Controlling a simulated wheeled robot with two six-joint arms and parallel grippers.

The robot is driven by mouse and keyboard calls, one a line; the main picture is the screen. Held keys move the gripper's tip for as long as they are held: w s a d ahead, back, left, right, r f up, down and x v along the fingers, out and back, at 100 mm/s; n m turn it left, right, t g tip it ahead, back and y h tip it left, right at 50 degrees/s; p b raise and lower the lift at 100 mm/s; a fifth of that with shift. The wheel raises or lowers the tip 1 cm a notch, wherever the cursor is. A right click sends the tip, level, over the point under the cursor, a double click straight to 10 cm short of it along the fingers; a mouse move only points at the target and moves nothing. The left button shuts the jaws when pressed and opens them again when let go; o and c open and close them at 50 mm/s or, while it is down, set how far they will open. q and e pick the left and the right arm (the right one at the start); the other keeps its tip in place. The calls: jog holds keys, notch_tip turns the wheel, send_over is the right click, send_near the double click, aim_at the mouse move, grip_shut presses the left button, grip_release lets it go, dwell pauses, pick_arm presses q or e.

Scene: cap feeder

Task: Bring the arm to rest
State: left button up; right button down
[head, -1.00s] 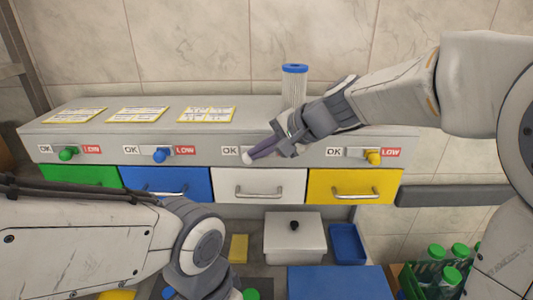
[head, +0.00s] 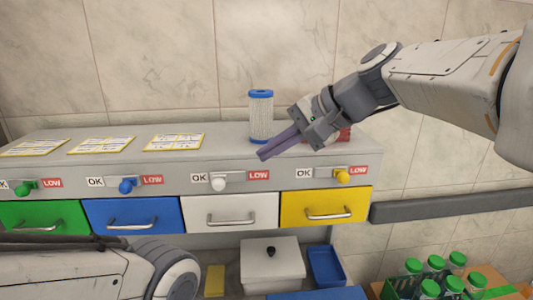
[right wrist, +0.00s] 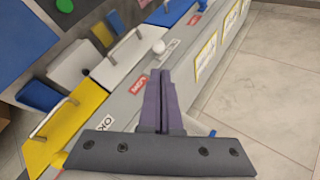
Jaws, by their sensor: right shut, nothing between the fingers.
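My right gripper (head: 264,155) is shut and empty, its purple fingers together in front of the feeder (head: 225,150), above the white row's LOW label. It is apart from the white knob (head: 219,181), which sits nearer OK than LOW. In the right wrist view the shut fingers (right wrist: 158,78) point toward the feeder front, with the white knob (right wrist: 158,46) just beyond the tips. The yellow knob (head: 341,176) sits nearer LOW. The blue knob (head: 127,186) and green knob (head: 26,185) are farther left. Part of my left arm shows at bottom left; its gripper is out of view.
A blue-lidded clear cylinder (head: 261,118) stands on the feeder, close behind my right gripper. A red object is partly hidden behind the gripper. Green, blue, white (head: 232,212) and yellow drawers are shut. Below are a lidded box (head: 272,268), a blue bin (head: 326,266) and green-capped bottles (head: 432,275).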

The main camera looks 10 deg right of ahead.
jog(key=shift+s+d+r, duration=0.25)
jog(key=shift+d+r, duration=0.1)
jog(key=shift+r, duration=0.05)
jog(key=shift+f, duration=0.1)
jog(key=s+a+f+n+g+h+b, duration=0.1)
jog(key=s+a+f+n+g+b, duration=0.15)
jog(key=s+f, duration=0.45)
jog(key=s+a+f+n+g+h+b, duration=0.15)
jog(key=s+a+f+n, duration=0.25)
jog(key=f, duration=0.7)
jog(key=s+d+f+n+g+h+b, duration=0.1)
jog(key=s+f+n+h, duration=0.3)
jog(key=s+f+n, duration=0.4)
jog(key=s+d+f+b, duration=0.1)
jog(key=s+f, duration=0.2)
jog(key=f, duration=0.2)
jog(key=shift+s+d+f+g, duration=0.2)
jog(key=shift+f+g, duration=0.15)
jog(key=shift+g, duration=0.05)
jog(key=shift+h, duration=0.25)
